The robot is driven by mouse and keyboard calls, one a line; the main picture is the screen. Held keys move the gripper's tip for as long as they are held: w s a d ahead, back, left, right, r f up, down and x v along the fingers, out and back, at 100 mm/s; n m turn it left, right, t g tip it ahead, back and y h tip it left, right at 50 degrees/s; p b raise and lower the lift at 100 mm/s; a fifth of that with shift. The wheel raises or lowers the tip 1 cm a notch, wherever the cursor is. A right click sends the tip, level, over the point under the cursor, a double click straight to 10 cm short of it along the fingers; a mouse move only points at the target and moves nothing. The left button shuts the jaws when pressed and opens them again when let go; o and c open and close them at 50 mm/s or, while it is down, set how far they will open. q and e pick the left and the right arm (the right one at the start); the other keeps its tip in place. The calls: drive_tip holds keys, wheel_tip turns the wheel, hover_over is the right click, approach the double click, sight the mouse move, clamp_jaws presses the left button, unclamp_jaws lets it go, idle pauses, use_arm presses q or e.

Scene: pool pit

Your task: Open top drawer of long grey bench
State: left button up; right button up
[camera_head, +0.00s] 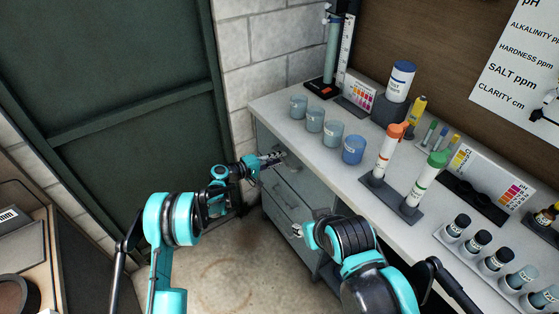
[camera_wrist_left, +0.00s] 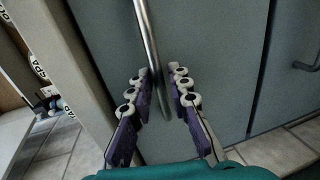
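The long grey bench (camera_head: 353,183) has a pale top and grey drawer fronts below. Its top drawer (camera_head: 300,173) looks flush with the front in the head view. My left gripper (camera_head: 276,158) is at this drawer's front, beneath the bench top's edge. In the left wrist view, the metal bar handle (camera_wrist_left: 147,38) runs down between the two spread fingers of my left gripper (camera_wrist_left: 160,98). A gap shows beside the bar, so the fingers are not closed on it. My right gripper (camera_head: 299,230) is lower, before the lower drawer fronts, small and partly hidden by its arm.
A second handle (camera_wrist_left: 306,66) is on the neighbouring front in the left wrist view. Beakers (camera_head: 333,133), test tubes and bottles stand on the bench top. A dark green door (camera_head: 120,90) is at left. Floor (camera_head: 235,260) is open before the bench.

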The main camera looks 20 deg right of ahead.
use_arm(q)
drive_tip(key=shift+w+d, duration=0.15)
drive_tip(key=shift+d, duration=0.15)
clamp_jaws()
drive_tip(key=shift+a, duration=0.1)
drive_tip(key=f+v, duration=0.3)
drive_tip(key=v, duration=1.3)
drive_tip(key=a+f+v, duration=0.1)
drive_tip(key=f+v, duration=0.3)
drive_tip(key=v, duration=1.3)
drive_tip(key=shift+s+a, duration=0.3)
drive_tip(key=shift+a, duration=0.05)
drive_tip(key=shift+f, duration=0.1)
unclamp_jaws()
drive_tip(key=shift+a, duration=0.1)
